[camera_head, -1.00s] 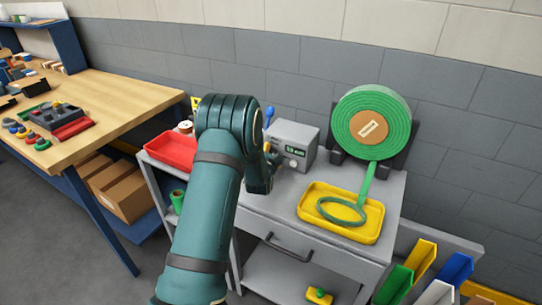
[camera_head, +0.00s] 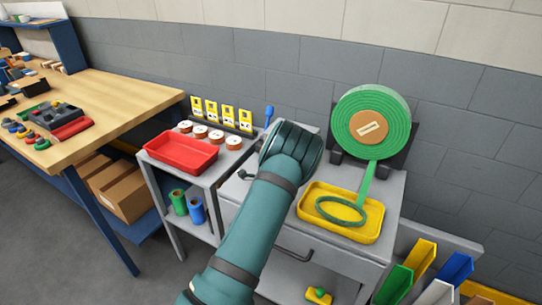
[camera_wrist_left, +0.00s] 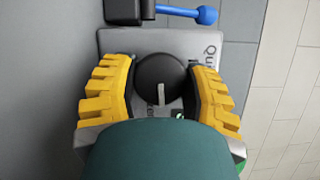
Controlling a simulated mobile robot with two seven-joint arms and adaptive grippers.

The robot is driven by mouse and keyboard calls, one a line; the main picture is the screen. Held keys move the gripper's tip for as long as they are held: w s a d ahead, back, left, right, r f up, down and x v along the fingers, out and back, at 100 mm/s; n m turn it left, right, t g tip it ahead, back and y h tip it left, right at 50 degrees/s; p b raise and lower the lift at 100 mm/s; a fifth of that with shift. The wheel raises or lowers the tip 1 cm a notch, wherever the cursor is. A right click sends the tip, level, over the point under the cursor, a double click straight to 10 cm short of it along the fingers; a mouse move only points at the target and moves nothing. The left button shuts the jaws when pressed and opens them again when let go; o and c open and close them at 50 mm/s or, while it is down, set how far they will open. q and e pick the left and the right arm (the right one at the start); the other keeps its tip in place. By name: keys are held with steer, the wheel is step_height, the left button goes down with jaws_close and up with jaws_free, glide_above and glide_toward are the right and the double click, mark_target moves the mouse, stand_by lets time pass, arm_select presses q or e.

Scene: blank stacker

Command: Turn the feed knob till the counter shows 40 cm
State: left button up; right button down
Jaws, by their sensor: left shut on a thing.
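The feed knob (camera_wrist_left: 152,75) is a round black knob with a pale pointer line, on the grey feeder's face in the left wrist view. My left gripper (camera_wrist_left: 163,82) is shut on it, one yellow ribbed finger on each side. In the head view my own arm hides the knob, the gripper and the counter. Only a sliver of green digits (camera_wrist_left: 180,115) shows in the left wrist view; the number cannot be read. The green roll (camera_head: 392,110) stands on the right, its strip running down to a loop in the yellow tray (camera_head: 372,233). My right gripper is not in view.
A blue-tipped lever (camera_wrist_left: 205,15) stands close beside the feeder, also in the head view (camera_head: 269,113). A red tray (camera_head: 180,155) and several white-and-brown spools (camera_head: 216,136) lie to the left. Coloured bins (camera_head: 425,258) stand at the lower right.

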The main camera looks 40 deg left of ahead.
arm_select(q)
steer(key=shift+m+t, duration=0.3)
steer(key=shift+m, duration=0.1)
steer(key=shift+a, duration=0.1)
steer(key=o, duration=1.2)
steer(key=shift+s, duration=0.15)
steer(key=shift+s+d+f, duration=0.1)
steer(key=shift+s+d, duration=0.05)
steer(key=shift+d, duration=0.05)
steer(key=v, duration=0.7)
steer(key=shift+s+d, duration=0.1)
steer(key=shift+s, duration=0.15)
